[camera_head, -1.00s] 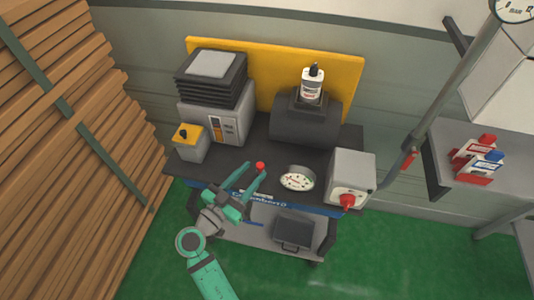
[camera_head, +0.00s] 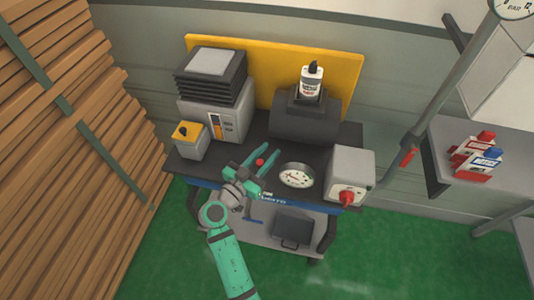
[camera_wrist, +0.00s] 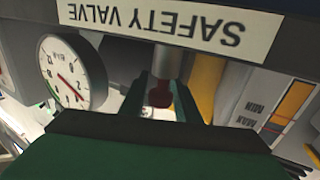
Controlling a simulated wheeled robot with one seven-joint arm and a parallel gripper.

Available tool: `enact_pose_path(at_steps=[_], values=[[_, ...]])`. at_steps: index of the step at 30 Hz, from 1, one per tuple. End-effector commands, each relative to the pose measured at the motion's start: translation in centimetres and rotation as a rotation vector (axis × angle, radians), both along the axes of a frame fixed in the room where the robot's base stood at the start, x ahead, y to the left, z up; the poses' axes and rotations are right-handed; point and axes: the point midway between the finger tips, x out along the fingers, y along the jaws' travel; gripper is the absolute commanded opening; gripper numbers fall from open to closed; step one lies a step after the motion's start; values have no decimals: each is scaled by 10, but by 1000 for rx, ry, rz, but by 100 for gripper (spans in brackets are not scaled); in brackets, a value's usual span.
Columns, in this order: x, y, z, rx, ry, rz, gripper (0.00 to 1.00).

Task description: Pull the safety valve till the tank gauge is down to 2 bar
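The safety valve's red knob (camera_head: 259,162) is at the front of the dark bench top. In the wrist view the red knob (camera_wrist: 160,94) hangs on a grey stem below the upside-down SAFETY VALVE label (camera_wrist: 190,22). My gripper (camera_head: 267,155) is open, with one finger on each side of the knob. I cannot tell whether either finger touches it. The round white tank gauge (camera_head: 296,176) stands just right of the knob. In the wrist view the gauge (camera_wrist: 72,72) shows a red needle, but its reading is too small to tell.
A grey box with a red switch (camera_head: 348,180) stands right of the gauge. A dark tank (camera_head: 303,125) with a white bottle (camera_head: 311,82) is behind. A grey machine (camera_head: 212,105) stands at the left. Stacked planks (camera_head: 60,150) fill the far left.

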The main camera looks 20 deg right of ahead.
Motion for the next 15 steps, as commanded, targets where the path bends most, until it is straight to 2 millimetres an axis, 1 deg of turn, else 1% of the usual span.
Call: enact_pose_path(at_steps=[1, 3, 7, 12, 15], values=[[0, 0, 0, 0, 0, 0, 16], [0, 0, 0, 0, 0, 0, 0], [0, 0, 1, 0, 0, 1, 0], [0, 1, 16, -1, -4, 1, 0], [0, 1, 16, -2, -1, 1, 0]])
